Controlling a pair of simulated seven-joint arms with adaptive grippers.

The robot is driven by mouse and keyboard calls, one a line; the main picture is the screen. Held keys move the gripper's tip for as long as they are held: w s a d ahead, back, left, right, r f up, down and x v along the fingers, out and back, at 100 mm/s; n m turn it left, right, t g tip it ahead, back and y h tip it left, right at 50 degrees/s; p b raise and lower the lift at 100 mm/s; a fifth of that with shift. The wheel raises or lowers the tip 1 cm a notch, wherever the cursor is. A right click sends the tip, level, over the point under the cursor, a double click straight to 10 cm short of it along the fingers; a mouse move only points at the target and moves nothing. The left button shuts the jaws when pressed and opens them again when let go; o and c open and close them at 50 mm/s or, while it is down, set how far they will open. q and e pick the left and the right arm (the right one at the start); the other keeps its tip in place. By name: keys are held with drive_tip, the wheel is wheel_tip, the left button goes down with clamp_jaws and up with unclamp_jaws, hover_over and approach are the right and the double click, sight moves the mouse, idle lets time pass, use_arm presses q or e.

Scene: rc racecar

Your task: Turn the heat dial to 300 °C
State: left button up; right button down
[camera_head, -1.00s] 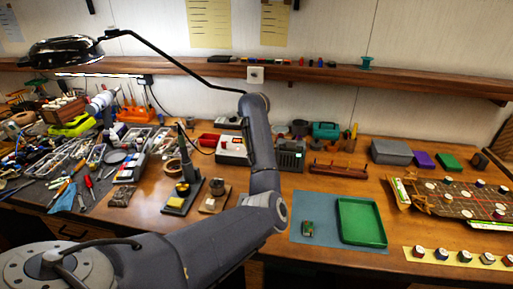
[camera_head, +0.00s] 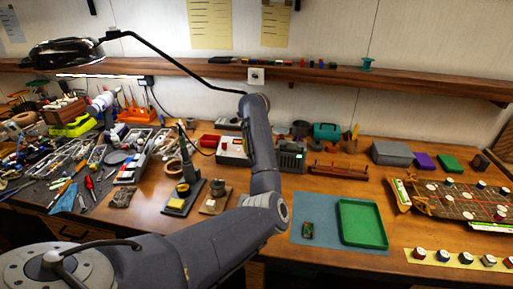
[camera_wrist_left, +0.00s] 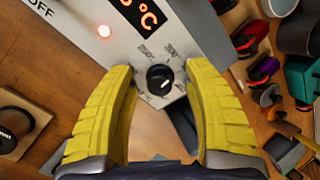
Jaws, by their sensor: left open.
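The heat dial (camera_wrist_left: 159,78) is a round black knob on the pale front panel of a soldering station (camera_wrist_left: 95,30). My left gripper is hidden there. My right gripper is not seen.
A soldering iron stand (camera_head: 183,192) and a small tin on a wooden block (camera_head: 216,194) stand in front of the station. A dark box with a green display (camera_head: 291,157) is right of my arm. A green tray (camera_head: 362,223) lies on a blue mat.

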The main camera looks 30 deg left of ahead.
use_arm(q)
drive_tip(key=v, duration=1.2)
